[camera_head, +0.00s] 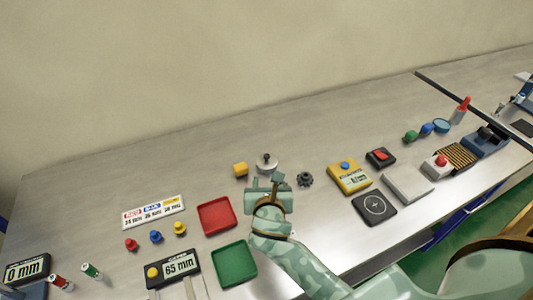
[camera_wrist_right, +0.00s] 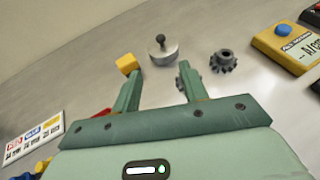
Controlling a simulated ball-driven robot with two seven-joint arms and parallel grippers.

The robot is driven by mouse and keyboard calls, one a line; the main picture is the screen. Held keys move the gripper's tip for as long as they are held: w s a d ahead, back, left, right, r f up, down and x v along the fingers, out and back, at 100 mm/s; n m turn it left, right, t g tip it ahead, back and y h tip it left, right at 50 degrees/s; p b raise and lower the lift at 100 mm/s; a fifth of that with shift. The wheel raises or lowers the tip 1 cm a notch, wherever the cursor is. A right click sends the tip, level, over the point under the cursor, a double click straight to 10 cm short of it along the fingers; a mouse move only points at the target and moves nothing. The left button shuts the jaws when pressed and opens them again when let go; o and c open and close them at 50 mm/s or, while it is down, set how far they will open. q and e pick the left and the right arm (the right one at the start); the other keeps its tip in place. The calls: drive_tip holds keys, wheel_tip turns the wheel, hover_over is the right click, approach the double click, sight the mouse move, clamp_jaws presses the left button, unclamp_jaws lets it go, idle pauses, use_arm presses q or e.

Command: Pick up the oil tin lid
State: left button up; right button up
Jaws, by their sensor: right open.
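A round silver lid with a dark knob on top, which looks like the oil tin lid (camera_head: 266,164), lies on the grey bench, knob up. It also shows in the right wrist view (camera_wrist_right: 163,54), beyond the fingertips and roughly in line with the gap between them. My right gripper (camera_head: 266,181) is open and empty, on the near side of the lid and apart from it. Its two green fingers (camera_wrist_right: 158,80) are spread in the wrist view. No oil tin can be told for sure. My left gripper is not in view.
A yellow cube (camera_head: 240,169) is just left of the lid; a dark gear (camera_head: 305,179) is to its right. A red tray (camera_head: 216,216) and a green tray (camera_head: 234,264) lie nearer. A yellow device (camera_head: 349,177) stands farther right. The bench behind the lid is clear.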

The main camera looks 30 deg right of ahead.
sight(267, 157)
drive_tip(key=b+x, duration=0.1)
drive_tip(key=x, duration=0.3)
drive_tip(key=shift+w+d, duration=0.1)
drive_tip(key=b+x, duration=0.1)
drive_tip(key=x, duration=0.4)
drive_tip(key=shift+w+d+f, duration=0.15)
drive_tip(key=shift+w+d, duration=0.1)
drive_tip(key=shift+w, duration=0.25)
drive_tip(key=b+x, duration=0.2)
drive_tip(key=x, duration=0.2)
drive_tip(key=shift+w+d, duration=0.25)
drive_tip(key=shift+w, duration=0.15)
drive_tip(key=shift+s, duration=0.1)
drive_tip(key=shift+c, duration=0.5)
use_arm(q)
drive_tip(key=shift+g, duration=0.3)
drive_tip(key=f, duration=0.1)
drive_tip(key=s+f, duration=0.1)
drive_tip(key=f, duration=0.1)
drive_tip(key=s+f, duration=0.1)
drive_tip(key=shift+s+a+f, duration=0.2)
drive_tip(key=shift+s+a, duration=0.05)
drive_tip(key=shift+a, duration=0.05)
use_arm(e)
clamp_jaws()
